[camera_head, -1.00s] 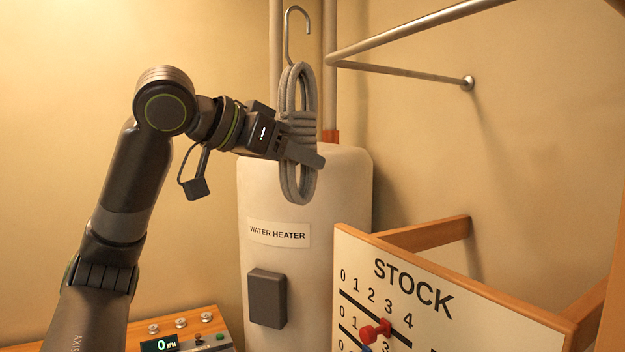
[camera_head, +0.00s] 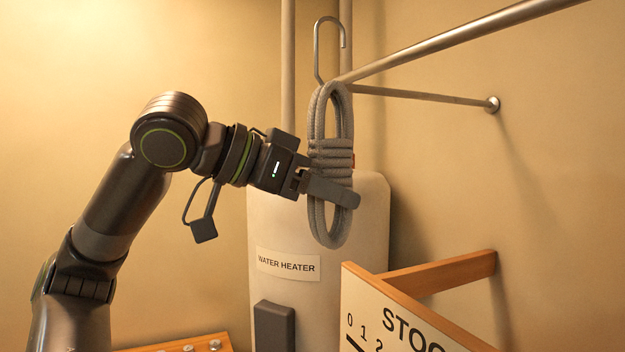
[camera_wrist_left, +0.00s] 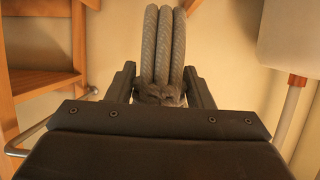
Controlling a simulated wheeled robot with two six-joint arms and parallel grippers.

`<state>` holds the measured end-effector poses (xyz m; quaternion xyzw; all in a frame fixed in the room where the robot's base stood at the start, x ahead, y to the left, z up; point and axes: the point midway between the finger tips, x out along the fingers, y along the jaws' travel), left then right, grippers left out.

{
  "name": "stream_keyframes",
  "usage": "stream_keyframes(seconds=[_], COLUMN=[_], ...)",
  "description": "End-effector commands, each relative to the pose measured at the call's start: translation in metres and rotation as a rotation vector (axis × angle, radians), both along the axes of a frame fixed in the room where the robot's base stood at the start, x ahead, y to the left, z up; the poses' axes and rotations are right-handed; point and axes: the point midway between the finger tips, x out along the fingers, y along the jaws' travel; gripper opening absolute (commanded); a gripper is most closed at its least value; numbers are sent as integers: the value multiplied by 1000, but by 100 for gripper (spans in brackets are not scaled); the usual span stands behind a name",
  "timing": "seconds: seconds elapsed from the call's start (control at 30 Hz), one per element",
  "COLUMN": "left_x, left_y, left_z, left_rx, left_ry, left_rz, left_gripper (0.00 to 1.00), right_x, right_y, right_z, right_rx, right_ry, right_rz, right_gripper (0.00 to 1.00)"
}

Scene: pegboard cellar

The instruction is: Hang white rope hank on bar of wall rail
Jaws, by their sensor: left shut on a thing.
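The rope hank (camera_head: 330,150) looks grey-white and hangs upright in a long loop with a wrapped middle. A metal hook (camera_head: 328,50) rises from its top, its open end at the right. My left gripper (camera_head: 335,190) is shut on the hank below its wrapping. In the left wrist view the hank's strands (camera_wrist_left: 165,45) stand between the two fingers. The wall rail's bar (camera_head: 450,45) runs from behind the hank toward the upper right, with a strut (camera_head: 420,95) to a round wall mount. In the head view the hook overlaps the bar's near-left end; I cannot tell whether they touch. My right gripper is not visible.
A water heater (camera_head: 285,225) with pipes stands behind the hank. A wooden-framed STOCK board (camera_head: 390,325) stands at the lower right. A console (camera_head: 190,347) shows at the bottom left. The wall around the rail is bare.

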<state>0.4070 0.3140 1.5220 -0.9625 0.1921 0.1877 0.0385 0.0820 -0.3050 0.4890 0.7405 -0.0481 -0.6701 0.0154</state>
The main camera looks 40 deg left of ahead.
Motion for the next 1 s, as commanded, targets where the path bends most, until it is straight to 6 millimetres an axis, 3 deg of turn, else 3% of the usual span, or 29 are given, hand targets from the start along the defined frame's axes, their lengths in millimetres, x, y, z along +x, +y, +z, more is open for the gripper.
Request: stream_keyframes(seconds=[0.77, 1.0], left_x=[58, 59], left_y=[-25, -24], left_z=[4, -22], left_rx=[-2, 0], left_ry=[2, 0], left_rz=[-3, 1], left_gripper=[17, 17], right_x=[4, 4], right_y=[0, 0], right_z=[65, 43], right_rx=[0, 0], right_ry=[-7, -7], right_rz=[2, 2], right_gripper=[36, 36])
